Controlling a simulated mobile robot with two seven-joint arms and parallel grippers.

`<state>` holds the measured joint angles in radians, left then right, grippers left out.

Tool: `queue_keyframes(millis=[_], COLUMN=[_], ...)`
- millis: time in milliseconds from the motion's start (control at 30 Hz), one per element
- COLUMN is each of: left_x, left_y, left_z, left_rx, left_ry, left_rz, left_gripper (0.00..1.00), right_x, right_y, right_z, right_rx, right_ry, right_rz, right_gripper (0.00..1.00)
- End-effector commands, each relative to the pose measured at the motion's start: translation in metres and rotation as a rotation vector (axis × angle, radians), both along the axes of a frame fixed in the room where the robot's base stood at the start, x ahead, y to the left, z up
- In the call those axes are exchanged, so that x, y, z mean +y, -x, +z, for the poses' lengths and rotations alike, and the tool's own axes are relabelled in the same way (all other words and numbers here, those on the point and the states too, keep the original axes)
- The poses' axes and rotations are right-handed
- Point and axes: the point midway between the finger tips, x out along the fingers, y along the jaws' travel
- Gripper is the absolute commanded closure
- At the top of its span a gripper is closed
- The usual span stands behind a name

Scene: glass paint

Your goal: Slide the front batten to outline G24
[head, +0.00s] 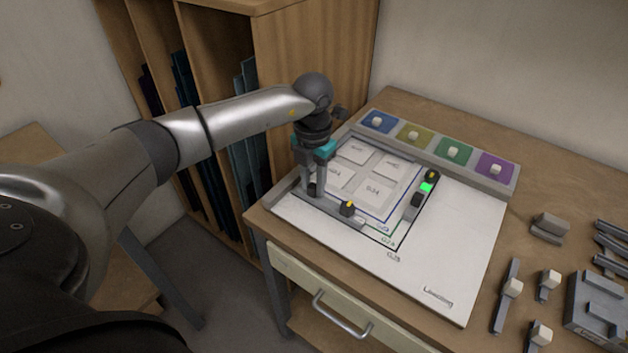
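The front batten (330,203) is a grey bar along the near left edge of the glass panes, with a yellow-topped black knob (347,209). My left gripper (314,192) points down at its left part, with the fingertips around or beside a dark grip there; whether they are closed on it is unclear. Nested outlines in blue, green and black are drawn on the white board (455,235). The green outline, labelled G24 (387,240), lies between the blue and black ones. The batten's right end is near the blue outline's front corner. My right gripper is not in view.
A second batten (417,201) with a lit green lamp stands along the right side of the panes (373,191). A tray of four coloured pads (454,151) lies behind. Grey blocks and tools (549,228) crowd the right.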

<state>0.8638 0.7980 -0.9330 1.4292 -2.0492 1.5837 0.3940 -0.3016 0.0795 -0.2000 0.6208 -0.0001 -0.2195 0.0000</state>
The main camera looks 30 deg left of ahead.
Motion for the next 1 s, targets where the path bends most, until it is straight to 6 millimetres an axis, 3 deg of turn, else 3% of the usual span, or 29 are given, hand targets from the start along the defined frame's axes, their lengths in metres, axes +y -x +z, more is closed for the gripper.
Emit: queue_keyframes(millis=[200,567,667,1000], left_x=[0.000,0.000,0.000,0.000], left_y=[0.000,0.000,-0.001,0.000], left_z=[0.000,0.008,0.024,0.105], left_rx=[0.001,-0.002,-0.004,-0.005], left_ry=[0.000,0.000,-0.001,-0.001], left_rz=[0.000,-0.001,-0.001,0.000], left_gripper=[0.43,0.43,0.43,0.43], right_x=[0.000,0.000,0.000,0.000], right_y=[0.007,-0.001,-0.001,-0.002], right_z=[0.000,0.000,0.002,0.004], right_rx=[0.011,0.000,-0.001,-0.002], right_ry=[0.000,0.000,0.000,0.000], right_rz=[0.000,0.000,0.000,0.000], right_gripper=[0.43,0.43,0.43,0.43])
